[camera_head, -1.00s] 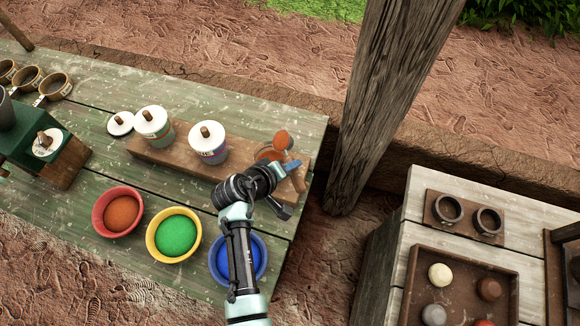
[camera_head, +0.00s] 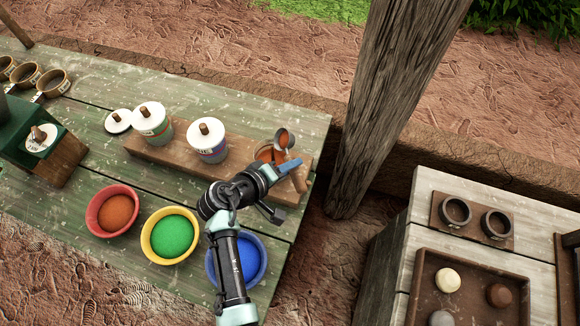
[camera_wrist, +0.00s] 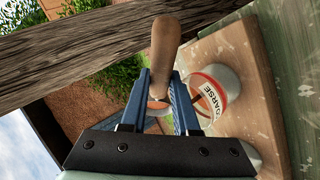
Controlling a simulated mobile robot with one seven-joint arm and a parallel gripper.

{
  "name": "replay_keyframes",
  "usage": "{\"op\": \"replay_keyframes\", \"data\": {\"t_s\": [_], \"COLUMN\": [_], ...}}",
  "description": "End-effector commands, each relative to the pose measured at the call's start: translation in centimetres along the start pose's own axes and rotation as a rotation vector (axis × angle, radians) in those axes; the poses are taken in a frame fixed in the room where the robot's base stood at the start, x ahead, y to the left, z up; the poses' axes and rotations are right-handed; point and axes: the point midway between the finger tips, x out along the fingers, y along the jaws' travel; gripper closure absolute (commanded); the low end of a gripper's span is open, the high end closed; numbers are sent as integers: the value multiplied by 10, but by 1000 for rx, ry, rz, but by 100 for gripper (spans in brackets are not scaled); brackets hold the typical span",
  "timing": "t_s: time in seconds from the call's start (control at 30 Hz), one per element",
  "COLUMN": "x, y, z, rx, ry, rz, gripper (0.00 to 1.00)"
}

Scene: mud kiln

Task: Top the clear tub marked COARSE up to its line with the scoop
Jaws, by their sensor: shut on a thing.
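My gripper (camera_head: 290,170) is over the right end of the wooden stand. It is shut on the scoop's wooden handle, which rises between the blue jaws (camera_wrist: 165,102) in the wrist view (camera_wrist: 165,45). The scoop's metal cup (camera_head: 284,139) is tilted over the clear tub, with orange-brown showing in it. The clear tub (camera_head: 264,153) is lidless and partly hidden by my gripper. Its COARSE label shows in the wrist view, where the tub (camera_wrist: 222,80) stands right of the jaws. Orange-brown grains are inside; their level against the line cannot be told.
Two white-lidded tubs (camera_head: 152,123) (camera_head: 208,145) share the wooden stand (camera_head: 175,158). A loose white lid (camera_head: 118,121) lies behind. Bowls of orange-brown (camera_head: 112,232), green (camera_head: 148,250) and blue (camera_head: 262,272) powder stand in front. A wooden post (camera_head: 385,110) rises close right.

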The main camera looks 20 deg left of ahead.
Motion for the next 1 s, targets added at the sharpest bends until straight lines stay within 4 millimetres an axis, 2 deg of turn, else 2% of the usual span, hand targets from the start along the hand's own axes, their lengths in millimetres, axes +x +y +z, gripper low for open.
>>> {"op": "replay_keyframes", "data": {"t_s": [0.77, 1.0], "x": [-1, -5], "y": [-5, 2], "z": [0, -2], "rx": [-48, -47], "ry": [1, 0], "rz": [118, 117], "gripper": [100, 100]}}
